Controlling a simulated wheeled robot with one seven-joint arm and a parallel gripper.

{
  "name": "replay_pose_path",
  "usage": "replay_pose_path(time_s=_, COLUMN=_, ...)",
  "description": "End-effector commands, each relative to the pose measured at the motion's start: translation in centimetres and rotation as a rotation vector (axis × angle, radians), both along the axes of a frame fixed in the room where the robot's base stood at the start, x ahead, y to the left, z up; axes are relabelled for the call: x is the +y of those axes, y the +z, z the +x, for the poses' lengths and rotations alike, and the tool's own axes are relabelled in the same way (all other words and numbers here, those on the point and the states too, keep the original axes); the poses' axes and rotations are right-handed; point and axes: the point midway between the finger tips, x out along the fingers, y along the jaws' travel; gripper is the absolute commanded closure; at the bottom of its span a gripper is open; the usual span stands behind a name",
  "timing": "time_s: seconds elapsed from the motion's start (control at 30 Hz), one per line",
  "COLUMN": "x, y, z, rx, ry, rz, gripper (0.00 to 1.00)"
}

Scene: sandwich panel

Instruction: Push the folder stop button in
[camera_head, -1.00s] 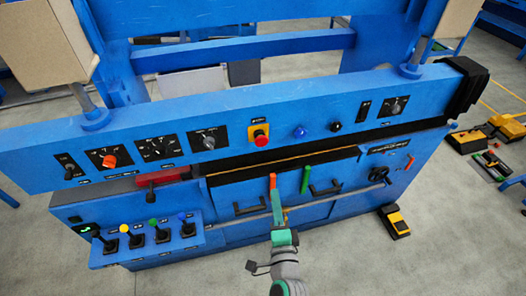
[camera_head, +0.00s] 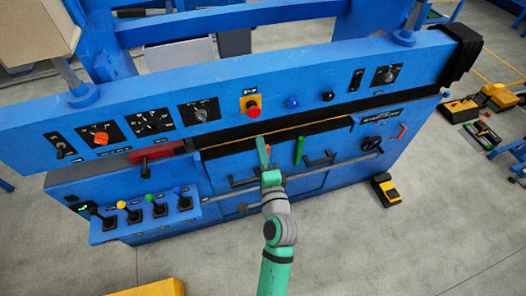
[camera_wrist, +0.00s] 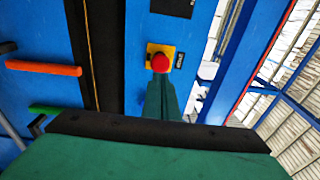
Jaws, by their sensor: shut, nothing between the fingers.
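The folder stop button is a red mushroom button (camera_head: 253,111) on a yellow plate, on the front of the blue upper beam. It also shows in the wrist view (camera_wrist: 160,63), where the yellow plate and a small label beside it are clear. My gripper (camera_head: 260,139) is shut and empty, its green fingers pointing up toward the beam. In the head view its tip is below the button with a visible gap. In the wrist view the closed fingers (camera_wrist: 162,86) end just under the button and overlap the plate's lower edge; the depth between them is hard to tell.
An orange handle (camera_wrist: 44,68) and a green handle (camera_head: 299,150) stand on the lower front panel near my gripper. A blue knob (camera_head: 292,102) and a black knob (camera_head: 328,96) are right of the button. Several coloured levers stand lower left. Open floor lies in front.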

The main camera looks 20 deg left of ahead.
Motion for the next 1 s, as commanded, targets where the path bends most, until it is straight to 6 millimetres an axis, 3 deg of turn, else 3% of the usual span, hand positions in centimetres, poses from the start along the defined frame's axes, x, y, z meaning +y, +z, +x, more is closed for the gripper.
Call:
replay_pose_path(time_s=0.5, x=3.4, y=0.5, z=7.5, rx=-0.002, ry=-0.01, rz=-0.001, gripper=1.0)
replay_pose_path(time_s=1.0, x=4.5, y=0.5, z=8.4, rx=-0.001, ry=-0.001, rz=0.0, gripper=1.0)
